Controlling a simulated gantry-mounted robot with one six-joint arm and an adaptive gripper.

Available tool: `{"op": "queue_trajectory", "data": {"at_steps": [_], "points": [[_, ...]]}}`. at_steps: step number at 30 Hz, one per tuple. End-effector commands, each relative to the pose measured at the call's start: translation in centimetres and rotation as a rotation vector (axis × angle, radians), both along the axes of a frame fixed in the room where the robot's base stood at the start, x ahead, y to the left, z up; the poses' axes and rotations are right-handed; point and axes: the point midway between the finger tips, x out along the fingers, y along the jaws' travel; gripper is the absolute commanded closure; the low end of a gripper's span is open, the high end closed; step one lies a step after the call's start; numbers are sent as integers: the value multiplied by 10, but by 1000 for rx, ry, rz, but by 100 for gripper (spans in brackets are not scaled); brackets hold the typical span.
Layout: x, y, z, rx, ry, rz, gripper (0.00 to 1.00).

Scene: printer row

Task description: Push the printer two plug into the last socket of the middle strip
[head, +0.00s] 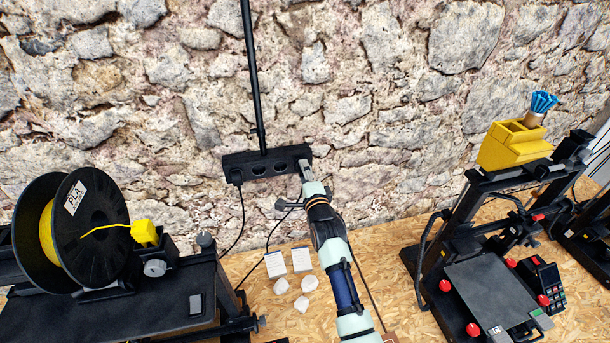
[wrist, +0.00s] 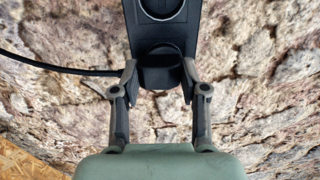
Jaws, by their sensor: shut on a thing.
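The black middle strip (head: 268,154) is on the stone wall, with open round sockets along its face. A plug with a cable sits at its left end. My gripper (head: 304,168) is at the strip's right end. In the wrist view, my gripper (wrist: 161,75) is shut on a black plug (wrist: 164,76), one finger on each side. The plug is in line with the strip (wrist: 160,38), over its end, and hides the last socket. Its black cable (wrist: 60,68) runs off to the left. I cannot tell how deep the plug sits. An open socket (wrist: 160,8) shows beyond it.
A black conduit (head: 252,70) rises from the strip. A printer with a spool (head: 92,225) stands at left, another printer (head: 490,285) at right. White cards (head: 275,264) and several white blocks (head: 310,283) lie on the chipboard bench (head: 245,262) below the strip.

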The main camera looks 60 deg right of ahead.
Motion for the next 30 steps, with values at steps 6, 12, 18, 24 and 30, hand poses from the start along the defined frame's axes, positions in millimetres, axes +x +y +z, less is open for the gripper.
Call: {"op": "queue_trajectory", "data": {"at_steps": [6, 12, 18, 24, 30], "points": [[3, -3, -2, 1, 1, 0, 100], [4, -5, 0, 0, 0, 0, 48], [4, -5, 0, 0, 0, 0, 27], [4, -5, -1, 1, 1, 0, 27], [-7, 8, -2, 1, 1, 0, 27]]}}
